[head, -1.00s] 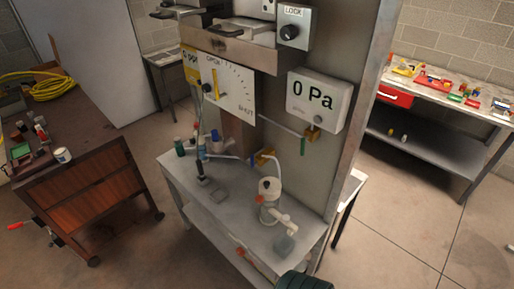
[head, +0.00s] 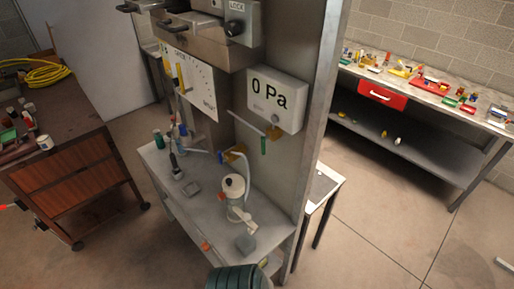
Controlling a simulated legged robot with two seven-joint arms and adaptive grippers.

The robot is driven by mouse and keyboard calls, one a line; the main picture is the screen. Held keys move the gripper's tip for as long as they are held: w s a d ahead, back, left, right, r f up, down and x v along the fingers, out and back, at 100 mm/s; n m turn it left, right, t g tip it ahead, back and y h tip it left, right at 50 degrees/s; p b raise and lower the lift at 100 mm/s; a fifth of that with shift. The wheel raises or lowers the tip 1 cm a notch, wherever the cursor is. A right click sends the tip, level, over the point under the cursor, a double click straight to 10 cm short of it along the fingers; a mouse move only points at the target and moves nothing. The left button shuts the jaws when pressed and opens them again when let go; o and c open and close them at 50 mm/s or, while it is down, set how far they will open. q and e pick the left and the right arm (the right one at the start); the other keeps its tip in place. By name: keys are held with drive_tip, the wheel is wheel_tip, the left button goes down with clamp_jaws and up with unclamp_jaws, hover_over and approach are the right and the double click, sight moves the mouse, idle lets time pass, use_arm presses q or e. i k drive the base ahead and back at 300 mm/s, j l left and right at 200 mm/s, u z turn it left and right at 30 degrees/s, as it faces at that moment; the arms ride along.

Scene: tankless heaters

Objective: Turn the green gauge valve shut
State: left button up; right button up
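A small green valve handle (head: 263,146) hangs upright on a brass-coloured fitting (head: 273,132) below the white gauge box (head: 277,98), which reads 0 Pa. A thin pale pipe runs into this fitting from the left. A white dial plate (head: 197,88) with a yellow lever (head: 180,76) is mounted left of the gauge; its lower mark looks like SHUT. Neither of my grippers shows in the head view, so nothing is seen touching the valve.
A metal bench (head: 205,211) below the panel holds a white pump-like device (head: 235,190) and bottles. A dark green ribbed object (head: 240,278) stands in front. A wooden cart (head: 75,182) is at left, a workbench with a red drawer (head: 382,95) at right. Floor at right is mostly clear.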

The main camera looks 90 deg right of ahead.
sight(262, 139)
drive_tip(key=k+l+z, duration=0.1)
drive_tip(key=k, duration=0.35)
drive_tip(key=k+l+z, duration=0.1)
drive_tip(key=k+l, duration=0.2)
drive_tip(key=k, duration=0.15)
